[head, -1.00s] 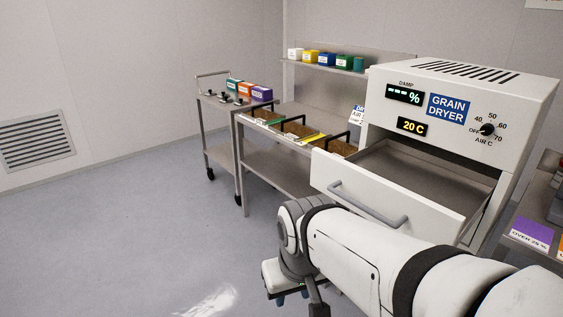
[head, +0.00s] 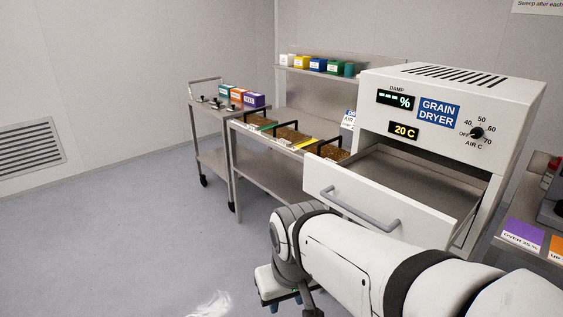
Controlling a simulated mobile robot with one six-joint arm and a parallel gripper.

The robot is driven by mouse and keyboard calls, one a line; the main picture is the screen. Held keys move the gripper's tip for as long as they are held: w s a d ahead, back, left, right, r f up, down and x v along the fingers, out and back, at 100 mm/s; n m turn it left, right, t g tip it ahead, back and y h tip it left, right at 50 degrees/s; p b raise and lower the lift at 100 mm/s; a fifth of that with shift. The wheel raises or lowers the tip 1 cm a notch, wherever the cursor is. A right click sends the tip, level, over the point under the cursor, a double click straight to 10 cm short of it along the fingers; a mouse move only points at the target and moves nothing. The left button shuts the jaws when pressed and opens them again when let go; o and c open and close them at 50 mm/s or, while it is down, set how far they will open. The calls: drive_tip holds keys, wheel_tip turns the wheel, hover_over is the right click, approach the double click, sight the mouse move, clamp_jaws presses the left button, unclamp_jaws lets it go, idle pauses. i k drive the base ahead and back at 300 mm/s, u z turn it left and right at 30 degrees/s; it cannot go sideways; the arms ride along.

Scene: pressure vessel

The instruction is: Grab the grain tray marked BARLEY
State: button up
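Several grain trays with brown grain and dark handles stand in a row on the steel bench: a far one (head: 258,122), a middle one (head: 290,136) and a near one (head: 334,153). Green and yellow strips show by them. Their labels are too small to read, so I cannot tell which is marked BARLEY. The dryer hides part of the near end of the row. My gripper (head: 284,303) points down at the bottom of the view, well short of the trays. Its blue tips are partly cut off, and whether it is open does not show.
The grain dryer (head: 447,115) stands at right with its empty-looking drawer (head: 352,203) pulled out, between my arm and the bench. A trolley (head: 214,133) with coloured boxes stands beyond the bench (head: 290,167). The floor (head: 120,230) at left is clear.

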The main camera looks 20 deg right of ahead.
sight(333, 153)
drive_tip(key=u, duration=0.35)
drive_tip(key=k, duration=1.1)
drive_tip(key=u, duration=0.45)
drive_tip(key=i, duration=2)
drive_tip(key=z, duration=0.65)
drive_tip(key=i, duration=1.65)
drive_tip(key=z, duration=1.2)
drive_tip(key=i, duration=1.25)
drive_tip(key=z, duration=0.8)
drive_tip(key=i, duration=0.4)
drive_tip(key=z, duration=0.45)
drive_tip(key=k, duration=0.55)
